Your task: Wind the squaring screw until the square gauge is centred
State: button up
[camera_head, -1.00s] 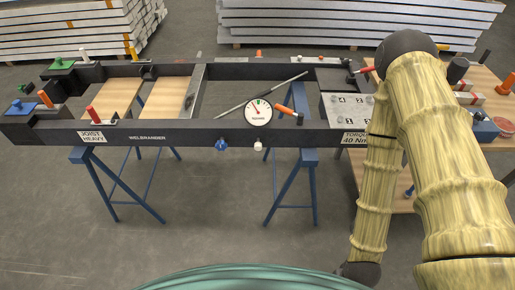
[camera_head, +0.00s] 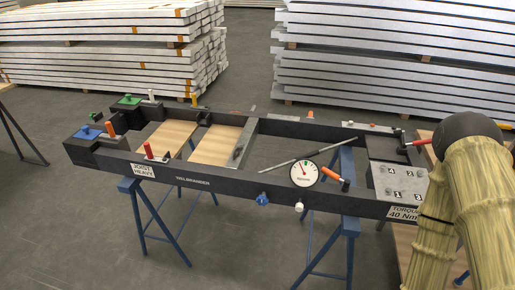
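A round white dial gauge (camera_head: 304,174) is fixed on the near rail of the dark frame (camera_head: 240,188). Its red needle tilts up and left of the dial's middle; its lettering is too small to read. Beside it, an orange-handled part (camera_head: 335,178) sticks out to the right. A red-handled screw (camera_head: 415,146) stands at the frame's right end. I cannot tell which is the squaring screw. My arm covers the right edge; my gripper is not in view.
The frame rests on blue trestles (camera_head: 349,226). A steel plate with numbered bolts (camera_head: 397,182) is at its right end. Blue (camera_head: 88,132) and green (camera_head: 130,100) clamp blocks are at the left. Stacked metal beams (camera_head: 390,70) stand behind. The floor in front is clear.

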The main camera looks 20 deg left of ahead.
aim_at(262, 200)
jog(key=z, duration=3)
jog(key=k, duration=2.05)
jog(key=u, duration=1.95)
